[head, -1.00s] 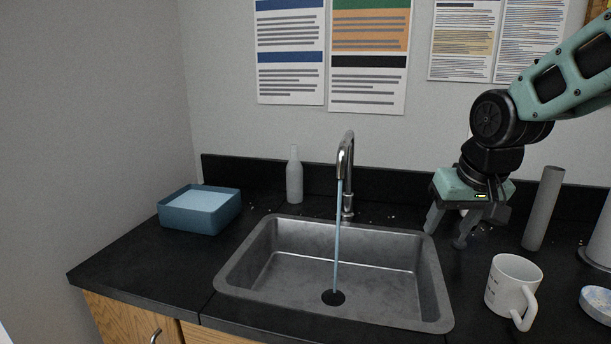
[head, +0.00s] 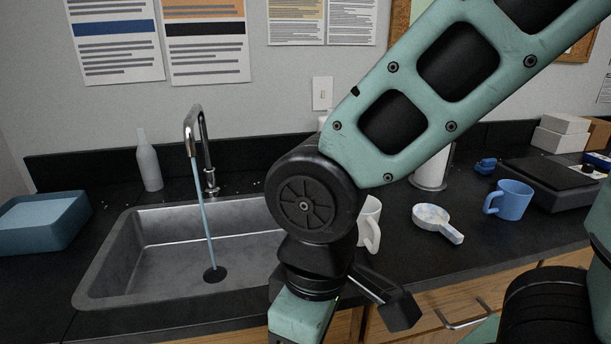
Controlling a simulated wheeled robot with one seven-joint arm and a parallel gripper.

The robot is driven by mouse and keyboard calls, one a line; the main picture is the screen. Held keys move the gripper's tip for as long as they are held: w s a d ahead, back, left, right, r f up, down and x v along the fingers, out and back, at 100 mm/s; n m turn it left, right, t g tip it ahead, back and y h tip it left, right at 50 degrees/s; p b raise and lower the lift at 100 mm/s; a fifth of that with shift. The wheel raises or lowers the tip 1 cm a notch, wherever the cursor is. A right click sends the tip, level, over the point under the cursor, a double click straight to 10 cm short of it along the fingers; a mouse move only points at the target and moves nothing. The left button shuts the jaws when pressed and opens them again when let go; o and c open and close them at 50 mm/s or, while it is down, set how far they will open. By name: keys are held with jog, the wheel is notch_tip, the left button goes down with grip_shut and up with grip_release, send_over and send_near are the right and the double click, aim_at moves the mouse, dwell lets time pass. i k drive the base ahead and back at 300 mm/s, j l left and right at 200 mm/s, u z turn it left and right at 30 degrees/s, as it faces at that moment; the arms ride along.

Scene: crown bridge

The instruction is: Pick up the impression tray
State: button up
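A pale blue-white piece with a short handle, which looks like the impression tray (head: 437,221), lies on the black counter right of the sink. Its handle points toward the lower right. My gripper (head: 303,318) is at the bottom edge of the head view, left of and nearer than the tray, clearly apart from it. Its lower part is cut off by the picture edge, so its opening and anything between its fingers cannot be seen.
Water runs from the faucet (head: 203,150) into the metal sink (head: 130,262). A white mug (head: 369,225), partly hidden by my arm, stands left of the tray. A blue mug (head: 509,200) stands right of it. A paper towel roll (head: 432,170) stands behind. A blue bin (head: 40,222) is far left.

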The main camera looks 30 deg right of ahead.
aim_at(426, 216)
jog(key=z, duration=0.5)
jog(key=j+z, duration=0.65)
jog(key=z, duration=0.2)
jog(key=k+j+z, duration=0.1)
jog(key=j+z, duration=0.15)
jog(key=z, duration=0.15)
